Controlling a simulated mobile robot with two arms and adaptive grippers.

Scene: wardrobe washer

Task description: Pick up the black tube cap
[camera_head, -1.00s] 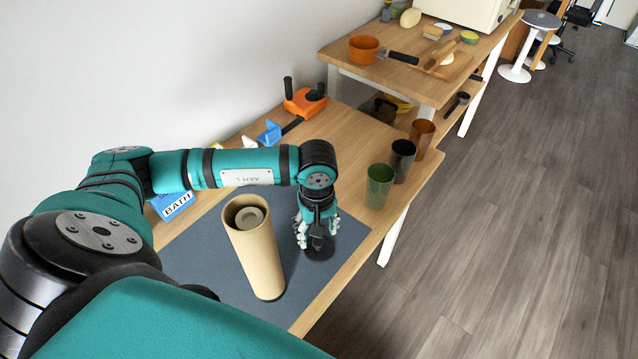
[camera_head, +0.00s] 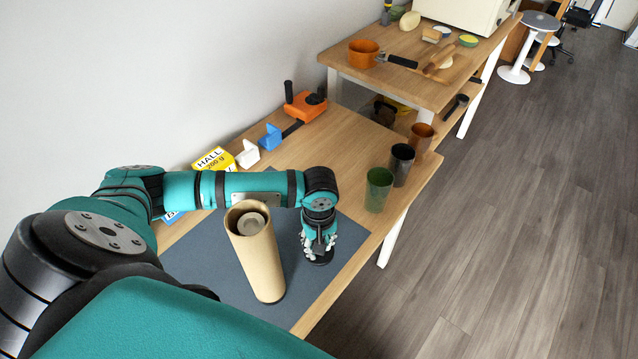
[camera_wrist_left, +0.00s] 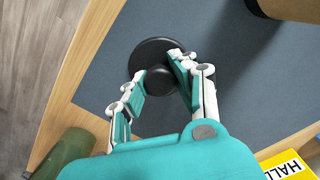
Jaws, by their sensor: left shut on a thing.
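The black tube cap (camera_wrist_left: 150,52) is a round dark disc with a raised knob, over the grey mat in the left wrist view. My left gripper (camera_wrist_left: 160,76) is shut on its knob from both sides. In the head view, the cap (camera_head: 319,260) shows as a dark edge under my left gripper (camera_head: 319,246), near the mat's right side. I cannot tell whether the cap touches the mat. A tan cardboard tube (camera_head: 257,255) stands upright on the mat to the left, with a grey piece inside its open top. My right gripper is not in view.
Green (camera_head: 378,190), black (camera_head: 402,166) and orange (camera_head: 422,138) cups stand along the table's right edge. A yellow box (camera_head: 214,160), a blue holder (camera_head: 270,139) and an orange block (camera_head: 305,105) stand by the wall. Bare wood lies beyond the mat (camera_head: 200,250).

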